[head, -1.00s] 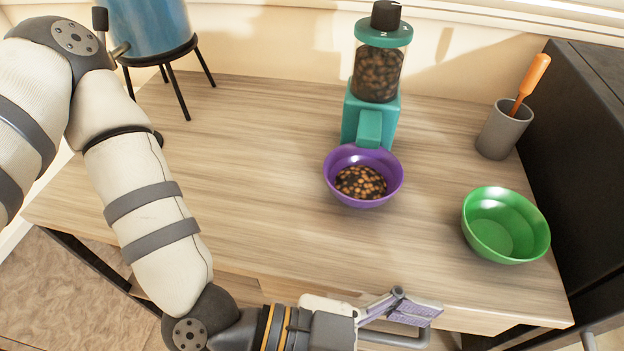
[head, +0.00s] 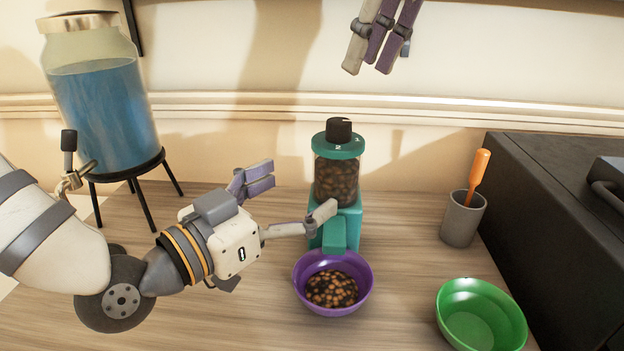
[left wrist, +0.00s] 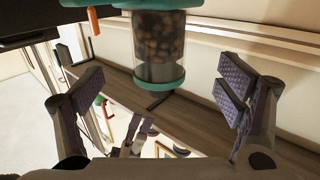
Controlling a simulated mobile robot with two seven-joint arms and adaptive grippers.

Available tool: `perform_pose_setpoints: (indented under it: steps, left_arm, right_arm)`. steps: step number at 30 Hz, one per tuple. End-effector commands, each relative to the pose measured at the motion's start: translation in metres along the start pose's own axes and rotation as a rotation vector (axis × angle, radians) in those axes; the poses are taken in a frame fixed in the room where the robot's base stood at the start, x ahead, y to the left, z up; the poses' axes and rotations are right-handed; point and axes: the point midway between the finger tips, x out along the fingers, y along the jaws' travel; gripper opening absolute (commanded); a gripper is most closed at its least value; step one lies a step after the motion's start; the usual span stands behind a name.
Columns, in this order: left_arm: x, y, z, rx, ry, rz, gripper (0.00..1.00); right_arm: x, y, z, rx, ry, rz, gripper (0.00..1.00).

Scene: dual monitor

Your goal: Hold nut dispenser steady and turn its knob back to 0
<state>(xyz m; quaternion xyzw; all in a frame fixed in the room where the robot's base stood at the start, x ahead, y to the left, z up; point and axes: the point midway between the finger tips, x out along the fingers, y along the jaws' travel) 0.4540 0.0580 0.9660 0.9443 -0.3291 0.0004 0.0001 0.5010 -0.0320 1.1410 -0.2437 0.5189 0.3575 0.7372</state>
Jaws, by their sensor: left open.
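The teal nut dispenser (head: 336,185) stands on the table with a clear jar of nuts and a teal collar. Its dark knob (head: 340,130) is on top; numbers show on the collar, but the exact setting is too small to read. My left gripper (head: 293,195) is open at the dispenser's left, one finger in front of its lower jar.
A purple bowl (head: 303,290) with nuts sits under the spout. A green bowl (head: 482,315) and a grey cup (head: 462,220) with an orange-handled tool stand right, beside a black appliance (head: 560,200). A blue jar (head: 105,110) on a stand is at left.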

Motion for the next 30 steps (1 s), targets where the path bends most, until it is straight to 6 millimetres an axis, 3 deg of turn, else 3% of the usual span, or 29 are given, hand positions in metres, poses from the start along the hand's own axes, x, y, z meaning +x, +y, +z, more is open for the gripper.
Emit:
perform_pose_setpoints:
  steps: [6, 10, 15, 22, 30]
  left_arm:
    - [0.053, 0.001, 0.001, 0.002, 0.000, 0.002, 0.87]
    - [0.074, 0.001, 0.000, 0.001, 0.000, 0.001, 0.87]
    - [0.085, 0.001, 0.001, -0.001, -0.001, 0.002, 0.87]
    - [0.086, 0.001, 0.000, -0.001, 0.000, 0.002, 0.87]
    - [0.085, 0.001, 0.000, 0.000, 0.000, 0.002, 0.25]
  right_arm:
    - [0.000, 0.000, 0.000, 0.000, 0.000, 0.000, 0.33]
    - [0.000, 0.000, 0.000, 0.000, 0.000, 0.000, 0.33]
    - [0.000, 0.000, 0.000, 0.000, 0.000, 0.000, 0.33]
    - [0.000, 0.000, 0.000, 0.000, 0.000, 0.000, 0.33]
    - [0.000, 0.000, 0.000, 0.000, 0.000, 0.000, 0.33]
